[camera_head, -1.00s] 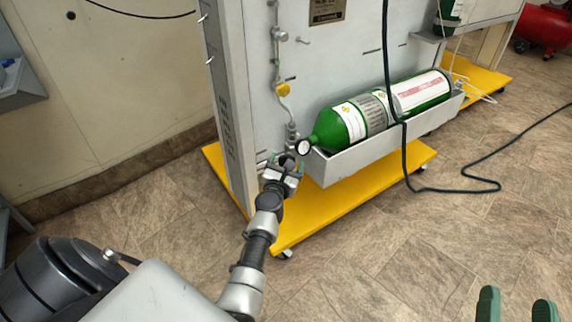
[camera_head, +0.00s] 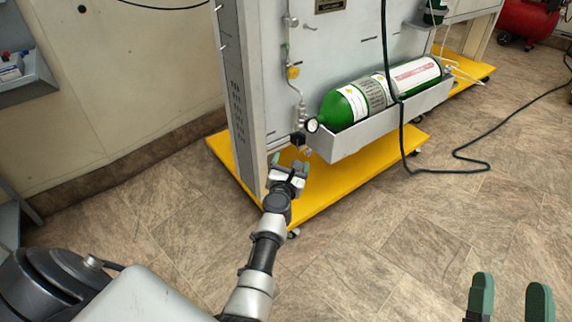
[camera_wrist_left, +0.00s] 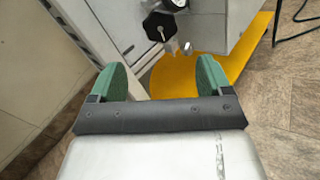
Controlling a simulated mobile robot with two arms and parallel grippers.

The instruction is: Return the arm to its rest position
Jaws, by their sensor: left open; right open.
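My left arm reaches up from the bottom of the head view. Its gripper (camera_head: 290,164) is open and empty, in front of the trainer's lower left corner. In the left wrist view the green fingers of this gripper (camera_wrist_left: 158,82) stand apart with nothing between them. A black knob (camera_wrist_left: 160,27) is beyond the fingertips and apart from them; it shows as a small dark block (camera_head: 298,139) in the head view. My right gripper (camera_head: 510,298) is open and empty at the bottom right; its arm is out of view.
A green oxygen cylinder (camera_head: 352,103) lies in a grey tray (camera_head: 365,136) on the trainer panel (camera_head: 352,57). The yellow base (camera_head: 340,190) juts out below. A dark hose (camera_head: 440,171) hangs down and runs over the floor. Open floor (camera_head: 400,240) lies in front.

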